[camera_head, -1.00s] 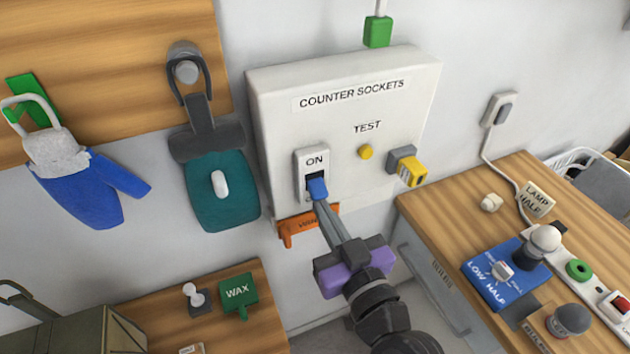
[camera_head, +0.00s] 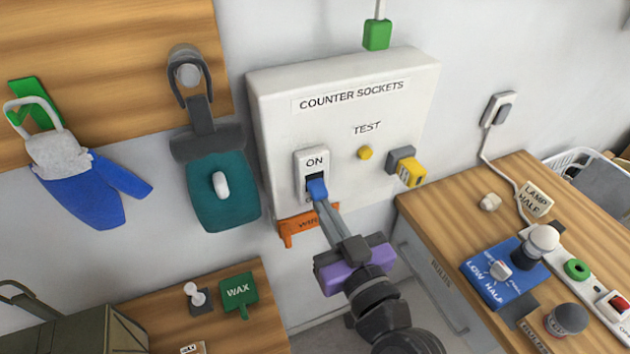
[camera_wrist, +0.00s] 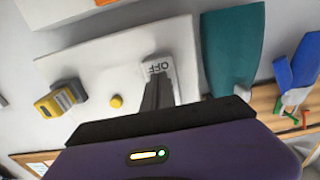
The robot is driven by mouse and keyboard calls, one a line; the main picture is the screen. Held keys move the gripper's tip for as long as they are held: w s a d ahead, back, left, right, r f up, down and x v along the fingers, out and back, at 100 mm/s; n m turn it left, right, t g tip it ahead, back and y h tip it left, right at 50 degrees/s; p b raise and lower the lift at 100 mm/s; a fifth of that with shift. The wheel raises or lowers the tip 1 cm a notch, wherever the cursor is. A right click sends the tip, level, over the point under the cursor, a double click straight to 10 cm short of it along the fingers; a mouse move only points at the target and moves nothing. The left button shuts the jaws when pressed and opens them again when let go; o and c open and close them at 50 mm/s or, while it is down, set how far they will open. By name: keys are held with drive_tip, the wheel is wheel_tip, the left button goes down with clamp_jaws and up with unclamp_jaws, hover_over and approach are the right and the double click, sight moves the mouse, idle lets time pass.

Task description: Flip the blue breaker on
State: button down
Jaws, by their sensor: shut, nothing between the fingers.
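The white breaker box (camera_head: 275,110), labelled COUNTER SOCKETS, is on the wall in the head view. On its lower left is a white switch plate (camera_head: 300,172) marked ON at the top, with a blue breaker lever (camera_head: 317,188) below that word. My gripper (camera_head: 320,201) is shut, with its fingertips at the lever, seemingly touching it from below. In the wrist view the fingers (camera_wrist: 157,88) reach to the switch plate (camera_wrist: 158,65), where the word OFF shows; the blue lever is hidden there.
A yellow TEST button (camera_head: 365,153) and a yellow plug (camera_head: 411,173) sit right of the switch. An orange tag (camera_head: 300,228) is under the box. A teal dustpan-like item (camera_head: 222,210) hangs at left. A wooden counter (camera_head: 440,205) stands at right.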

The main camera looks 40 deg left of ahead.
drive_tip(key=shift+s+d+r+p, duration=0.1)
drive_tip(key=shift+d+r+p, duration=0.1)
drive_tip(key=shift+r, duration=0.2)
drive_tip(key=shift+s+d+r+p, duration=0.1)
drive_tip(key=shift+d+r+p, duration=0.1)
drive_tip(key=shift+r, duration=0.5)
idle(0.6)
drive_tip(key=shift+f+b, duration=0.5)
drive_tip(key=shift+b, duration=0.05)
idle(0.4)
drive_tip(key=b+v, duration=0.2)
drive_tip(key=v, duration=0.5)
idle(0.6)
idle(0.4)
